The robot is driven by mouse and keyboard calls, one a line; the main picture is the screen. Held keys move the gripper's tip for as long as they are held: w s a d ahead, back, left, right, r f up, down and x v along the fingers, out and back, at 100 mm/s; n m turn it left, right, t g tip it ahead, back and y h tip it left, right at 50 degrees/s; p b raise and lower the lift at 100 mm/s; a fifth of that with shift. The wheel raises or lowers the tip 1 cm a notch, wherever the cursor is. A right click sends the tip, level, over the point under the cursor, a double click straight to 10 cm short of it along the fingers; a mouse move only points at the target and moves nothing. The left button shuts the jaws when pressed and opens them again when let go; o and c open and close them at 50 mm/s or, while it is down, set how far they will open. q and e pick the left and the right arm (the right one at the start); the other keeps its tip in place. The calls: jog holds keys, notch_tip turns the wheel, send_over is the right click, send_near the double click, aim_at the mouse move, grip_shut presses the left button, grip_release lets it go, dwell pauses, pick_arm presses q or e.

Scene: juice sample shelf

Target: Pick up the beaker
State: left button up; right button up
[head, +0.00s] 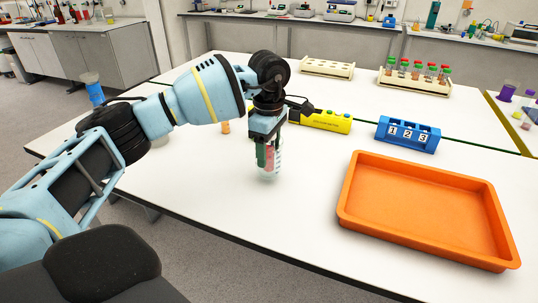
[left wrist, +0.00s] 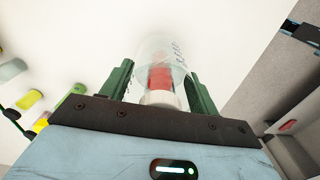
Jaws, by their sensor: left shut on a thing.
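The beaker (head: 275,163) is a clear vessel with markings and something red visible at it, in the middle of the white table. My left gripper (head: 267,157) points down from above and is shut on the beaker. In the left wrist view the beaker (left wrist: 163,55) sits between the two green fingers of my left gripper (left wrist: 158,88). The fingers hide part of the beaker in the head view. I cannot tell whether its base touches the table. My right gripper is not in view.
An orange tray (head: 430,262) lies at the right. A blue block numbered 1, 2, 3 (head: 408,134) and a yellow device (head: 325,120) stand behind. A tube rack (head: 415,85) and a wooden rack (head: 326,68) are at the back. The table's front is clear.

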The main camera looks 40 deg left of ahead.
pick_arm(q)
jog(key=s+d+r, duration=0.1)
jog(key=s, duration=0.6)
jog(key=s+d+r, duration=0.1)
jog(key=s+d, duration=0.1)
jog(key=s, duration=0.6)
jog(key=shift+s+d+b, duration=0.2)
jog(key=shift+d+b, duration=0.1)
jog(key=shift+b, duration=0.05)
